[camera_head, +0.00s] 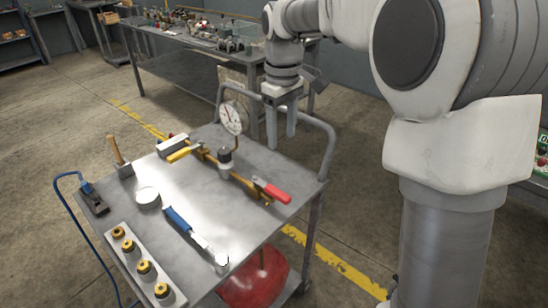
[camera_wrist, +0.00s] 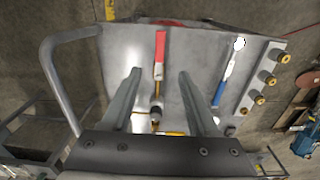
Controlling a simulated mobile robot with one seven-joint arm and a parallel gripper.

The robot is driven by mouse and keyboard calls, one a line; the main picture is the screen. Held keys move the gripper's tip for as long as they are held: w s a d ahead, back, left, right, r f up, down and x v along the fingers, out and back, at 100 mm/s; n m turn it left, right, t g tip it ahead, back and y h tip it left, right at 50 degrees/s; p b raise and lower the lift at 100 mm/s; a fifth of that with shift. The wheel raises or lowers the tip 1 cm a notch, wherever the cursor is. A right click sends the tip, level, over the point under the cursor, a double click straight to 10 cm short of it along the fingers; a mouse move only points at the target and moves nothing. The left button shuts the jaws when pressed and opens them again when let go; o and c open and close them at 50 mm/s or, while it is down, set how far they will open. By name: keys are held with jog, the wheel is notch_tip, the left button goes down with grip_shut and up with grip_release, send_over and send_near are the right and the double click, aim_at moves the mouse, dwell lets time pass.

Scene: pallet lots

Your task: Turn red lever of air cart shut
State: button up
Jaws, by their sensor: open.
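The red lever (camera_head: 272,190) sits at the right end of a brass pipe (camera_head: 240,180) on the grey cart top (camera_head: 160,215). It looks roughly in line with the pipe. A yellow lever (camera_head: 184,153) is at the pipe's other end, and a round pressure gauge (camera_head: 233,118) stands up behind the pipe. My gripper (camera_head: 281,139) points down, open and empty, beyond the lever near the cart's back handle, apart from it. In the wrist view the red lever (camera_wrist: 160,52) appears between and beyond my gripper's fingers (camera_wrist: 159,75); the fingers partly frame the pipe.
The grey tubular handle (camera_head: 328,150) rises beside my gripper. A red tank (camera_head: 258,280) sits below.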

jog(key=f, duration=0.1)
jog(key=b, duration=0.4)
send_near(278, 192)
notch_tip(278, 192, down, 8)
jog(key=shift+f, duration=0.25)
grip_shut()
dwell(1.2)
